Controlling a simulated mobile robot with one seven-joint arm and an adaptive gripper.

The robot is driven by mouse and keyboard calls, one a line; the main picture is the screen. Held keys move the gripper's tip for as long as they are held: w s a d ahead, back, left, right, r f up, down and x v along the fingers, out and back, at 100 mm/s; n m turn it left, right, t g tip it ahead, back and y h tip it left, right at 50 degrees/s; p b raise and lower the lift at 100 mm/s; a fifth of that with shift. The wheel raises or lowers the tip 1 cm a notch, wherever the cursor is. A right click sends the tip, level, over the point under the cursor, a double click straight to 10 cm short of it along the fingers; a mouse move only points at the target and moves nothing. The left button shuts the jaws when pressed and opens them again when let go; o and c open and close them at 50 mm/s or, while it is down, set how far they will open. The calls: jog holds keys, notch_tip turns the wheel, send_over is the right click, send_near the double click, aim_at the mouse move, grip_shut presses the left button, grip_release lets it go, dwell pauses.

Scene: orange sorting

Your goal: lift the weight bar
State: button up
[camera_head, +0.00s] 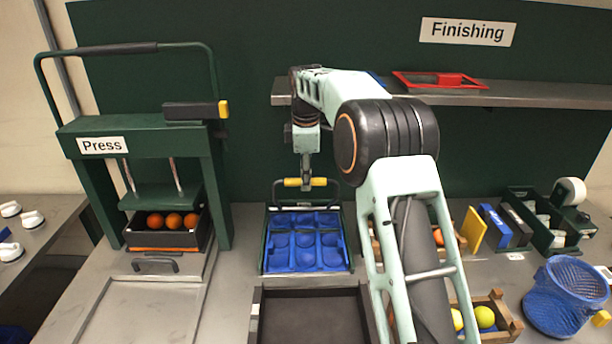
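The green press (140,138) stands at the left, with a black block-like bar (193,110) with a yellow end on its crosspiece. A green frame with a black-gripped top bar (117,48) rises above it. No label shows which of these is the weight bar. My gripper (305,184) points down in the middle, well to the right of the press. It is at a yellow handle (291,182) at the far edge of a blue-celled tray (266,240). Its fingers overlap the handle, and I cannot tell whether they are closed on it.
Several oranges (173,221) sit in a black tray (146,240) under the press plate. A dark empty tray (310,310) lies in front. A shelf (520,92) with a red frame (440,80) runs behind my arm. A blue basket (565,295) stands right.

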jog(key=shift+w, duration=0.1)
dwell(0.3)
jog(key=shift+a+r, duration=0.1)
jog(key=shift+r, duration=0.2)
notch_tip(320, 180, up, 11)
jog(key=s, duration=0.2)
jog(key=shift+s, duration=0.25)
jog(key=shift+r, duration=0.1)
